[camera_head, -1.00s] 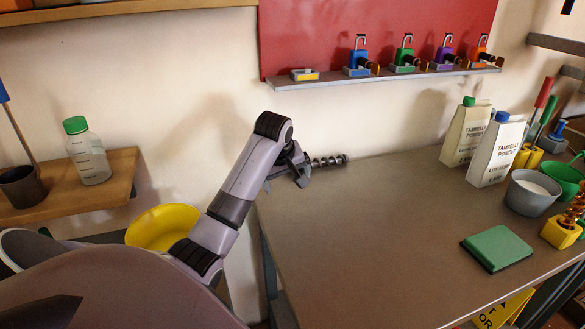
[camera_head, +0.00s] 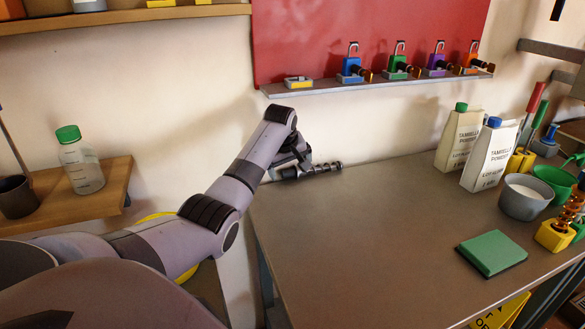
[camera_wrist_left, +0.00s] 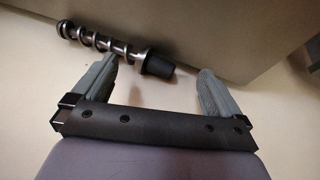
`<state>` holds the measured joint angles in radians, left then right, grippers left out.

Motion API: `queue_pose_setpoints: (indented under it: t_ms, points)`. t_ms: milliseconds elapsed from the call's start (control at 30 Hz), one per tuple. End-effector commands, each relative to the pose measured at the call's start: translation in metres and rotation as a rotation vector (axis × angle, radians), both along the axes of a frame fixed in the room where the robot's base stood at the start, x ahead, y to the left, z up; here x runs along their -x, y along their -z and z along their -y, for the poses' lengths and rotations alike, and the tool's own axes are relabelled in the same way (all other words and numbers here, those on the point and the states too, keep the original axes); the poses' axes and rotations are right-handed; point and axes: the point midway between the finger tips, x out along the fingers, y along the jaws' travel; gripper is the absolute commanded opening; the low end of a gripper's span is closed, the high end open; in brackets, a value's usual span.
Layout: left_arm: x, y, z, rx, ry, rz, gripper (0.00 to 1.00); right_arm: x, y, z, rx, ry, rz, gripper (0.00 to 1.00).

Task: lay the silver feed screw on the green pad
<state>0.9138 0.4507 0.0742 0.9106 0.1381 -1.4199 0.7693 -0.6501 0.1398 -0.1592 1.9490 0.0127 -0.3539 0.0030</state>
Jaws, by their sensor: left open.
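The silver feed screw (camera_head: 322,168) lies at the table's far left corner in the head view, just beyond my left gripper (camera_head: 298,172). In the left wrist view the screw (camera_wrist_left: 95,40) lies at a slant, its dark end cap (camera_wrist_left: 157,65) toward the middle. My left gripper (camera_wrist_left: 160,90) is open, with its two fingers apart and the cap a little ahead of the gap between them. The left finger is close to the screw; I cannot tell if they touch. The green pad (camera_head: 491,253) lies flat and bare at the table's right front. My right gripper is not in view.
The middle of the table (camera_head: 370,235) is clear. Two powder cartons (camera_head: 490,155), a grey bowl (camera_head: 526,197) and a yellow-based screw stand (camera_head: 556,236) are on the right. A shelf with padlocks (camera_head: 380,83) hangs above.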

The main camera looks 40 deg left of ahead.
Motion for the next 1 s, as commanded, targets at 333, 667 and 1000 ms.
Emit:
queue_pose_setpoints:
  t_ms: [333, 667, 1000]
  points:
    - [-0.019, 0.000, -0.011, 0.000, -0.001, 0.000, 1.00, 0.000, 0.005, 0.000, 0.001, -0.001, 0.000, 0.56]
    - [-0.029, 0.019, -0.017, 0.001, -0.001, 0.000, 1.00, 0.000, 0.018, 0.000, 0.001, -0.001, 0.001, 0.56]
    - [-0.032, 0.027, -0.019, -0.001, 0.000, 0.000, 1.00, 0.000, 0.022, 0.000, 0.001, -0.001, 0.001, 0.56]
